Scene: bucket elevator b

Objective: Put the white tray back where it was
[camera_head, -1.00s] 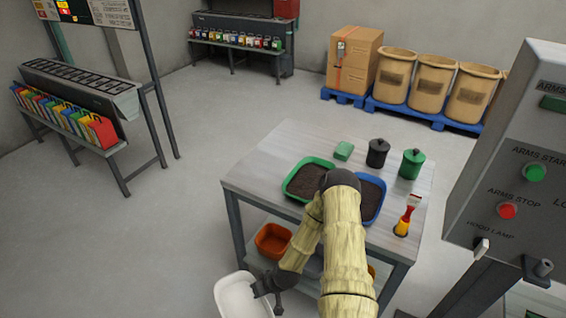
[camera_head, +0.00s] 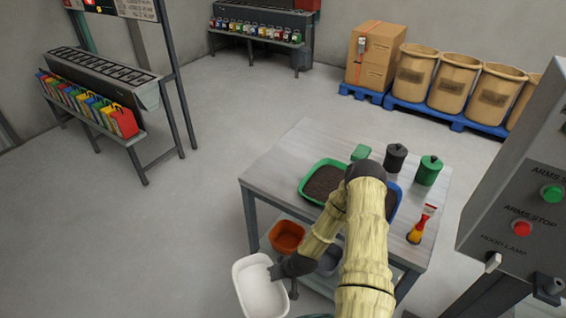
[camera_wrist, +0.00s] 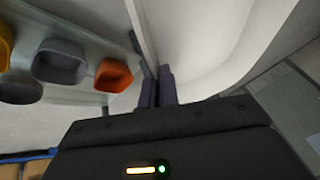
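The white tray (camera_head: 261,287) is at the lower middle of the head view, tilted, beside the front left corner of the table. My gripper (camera_head: 277,272) is shut on the tray's rim. In the wrist view the white tray (camera_wrist: 200,45) fills the upper right, and my gripper's dark fingers (camera_wrist: 158,88) sit on both sides of its wall. The tray hangs in the air in front of the table's lower shelf. My arm hides part of the table and the blue tray.
The table (camera_head: 268,172) bears a green tray (camera_head: 324,181) and a blue tray (camera_head: 394,200) of dark material, canisters and a brush (camera_head: 421,224). Its lower shelf holds an orange bin (camera_head: 287,236) and a grey bin (camera_wrist: 60,62). A control panel (camera_head: 520,190) stands right.

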